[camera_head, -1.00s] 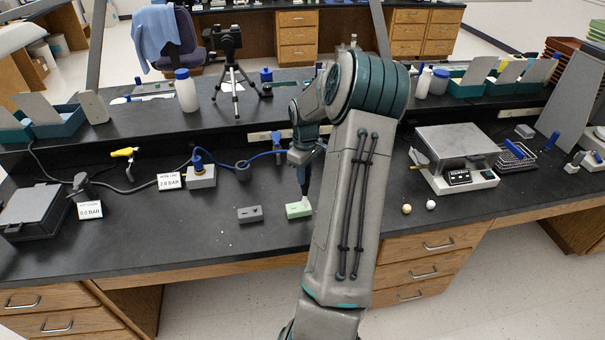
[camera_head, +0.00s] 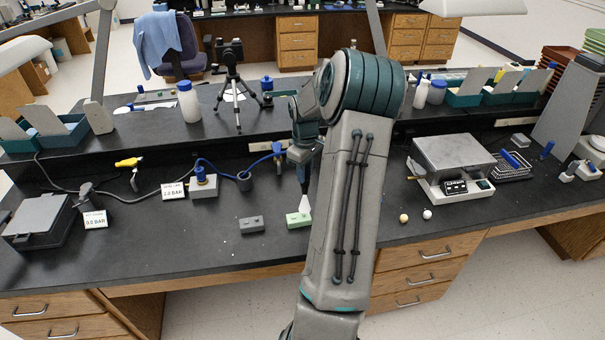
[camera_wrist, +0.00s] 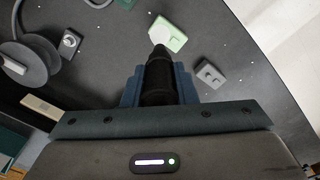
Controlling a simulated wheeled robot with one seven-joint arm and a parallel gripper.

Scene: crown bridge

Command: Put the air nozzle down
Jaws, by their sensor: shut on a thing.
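My gripper (camera_wrist: 158,85) is shut on a black tapered air nozzle (camera_wrist: 158,72), which points away from the wrist. In the head view my gripper (camera_head: 303,178) is partly behind my own arm, above the bench. The nozzle's tip is close over a pale green block (camera_head: 293,221), also in the wrist view (camera_wrist: 172,38). A pale cone (camera_head: 305,204) shows between tip and block; I cannot tell what it is. A grey block (camera_head: 251,225) lies left of the green one. Any hose on the held nozzle is hidden.
A yellow-topped tool (camera_head: 128,162) is on a stand at left. A blue hose (camera_head: 215,168) runs from a grey box (camera_head: 203,186) labelled 2.0 BAR towards a small stand (camera_head: 278,152). A hotplate (camera_head: 450,165) stands right of my arm. The front bench left of the grey block is mostly clear.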

